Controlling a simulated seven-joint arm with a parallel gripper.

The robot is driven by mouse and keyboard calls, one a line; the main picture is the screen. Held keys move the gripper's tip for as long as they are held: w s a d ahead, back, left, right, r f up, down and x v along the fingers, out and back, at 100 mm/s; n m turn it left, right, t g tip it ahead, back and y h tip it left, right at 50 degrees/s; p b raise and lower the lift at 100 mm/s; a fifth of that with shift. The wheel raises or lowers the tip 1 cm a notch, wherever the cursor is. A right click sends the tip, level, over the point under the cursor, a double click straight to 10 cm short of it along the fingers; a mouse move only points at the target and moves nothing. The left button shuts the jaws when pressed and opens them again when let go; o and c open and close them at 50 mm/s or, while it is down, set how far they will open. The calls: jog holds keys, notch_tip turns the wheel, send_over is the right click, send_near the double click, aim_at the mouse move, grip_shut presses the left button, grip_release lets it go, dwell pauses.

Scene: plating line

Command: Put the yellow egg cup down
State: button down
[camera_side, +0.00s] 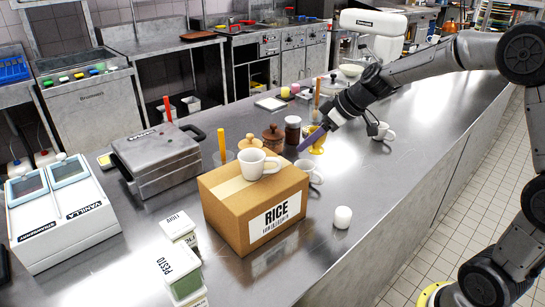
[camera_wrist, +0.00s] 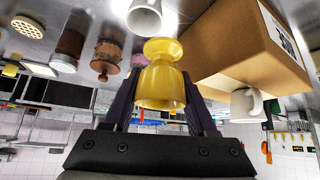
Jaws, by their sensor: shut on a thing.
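The yellow egg cup (camera_side: 317,146) is between the fingers of my gripper (camera_side: 313,139), above the middle of the steel counter (camera_side: 375,170) in the side view. In the wrist view, which is upside down, my gripper (camera_wrist: 158,92) is shut on the bowl part of the egg cup (camera_wrist: 162,75). The cup's foot points toward the counter, and it looks upright. I cannot tell whether the foot touches the counter. Part of the cup is hidden by a finger in the side view.
A cardboard rice box (camera_side: 225,207) with a white mug (camera_side: 258,163) on top stands left of my gripper. Another white mug (camera_side: 309,172) is close beside the box. Brown-lidded jars (camera_side: 273,138) stand behind. A white cup (camera_side: 342,217) is in front; bare counter lies to the right.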

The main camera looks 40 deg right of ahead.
jog(key=shift+s+a, duration=0.1)
jog(key=shift+s, duration=0.15)
jog(key=w+a+r+n+y, duration=0.15)
jog(key=w+a+r, duration=0.35)
jog(key=w+a, duration=0.65)
jog(key=w+a+n+g, duration=0.1)
jog(key=a+n, duration=0.2)
jog(key=a, duration=1)
jog(key=s+a+f+n+g+y, duration=0.1)
jog(key=s+a+f+n, duration=0.1)
jog(key=a, duration=0.8)
jog(key=s+a+f+n+g+y, duration=0.1)
jog(key=a+f, duration=0.1)
jog(key=a, duration=0.7)
jog(key=shift+n+g+y, duration=0.35)
jog(key=shift+n+g, duration=0.25)
jog(key=shift+n, duration=0.25)
jog(key=s+a+f, duration=0.1)
jog(key=a+f, duration=0.1)
jog(key=s+a+f, duration=0.2)
jog(key=a+f, duration=0.1)
jog(key=s+a+f, duration=0.2)
jog(key=a, duration=0.1)
jog(key=shift+s+f, duration=0.25)
jog(key=shift+f, duration=3.05)
jog(key=shift+f, duration=0.15)
